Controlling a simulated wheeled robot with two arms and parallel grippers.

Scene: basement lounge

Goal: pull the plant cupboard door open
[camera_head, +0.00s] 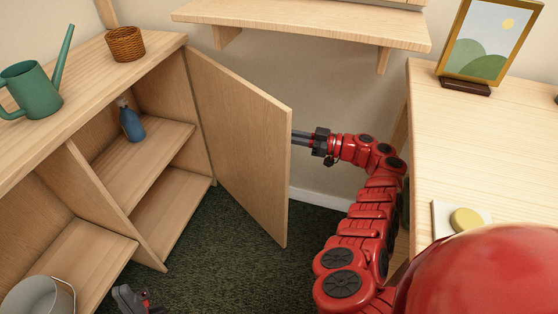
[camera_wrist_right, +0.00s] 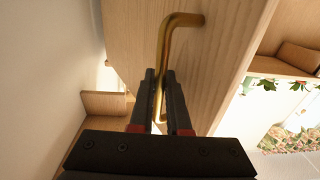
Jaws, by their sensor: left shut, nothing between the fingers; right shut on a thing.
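The wooden cupboard (camera_head: 109,57) stands at the left in the head view. Its door (camera_head: 243,145) is swung wide open on its right side, showing the shelves. The brass bar handle (camera_wrist_right: 182,20) is on the door's outer face in the right wrist view. My right gripper (camera_wrist_right: 160,88) is shut on the handle, with a finger on each side. In the head view the right arm reaches behind the door, which hides the fingertips and handle. My left gripper (camera_head: 122,292) is shut and empty at the bottom left, low in front of the cupboard; only its end shows.
A green watering can (camera_head: 33,90) and a wicker basket (camera_head: 125,44) stand on the cupboard top. A blue bottle (camera_head: 131,124) and a grey bucket (camera_head: 35,297) are inside. A wall shelf (camera_head: 310,24) hangs behind the door. A wooden desk (camera_head: 470,140) lies right.

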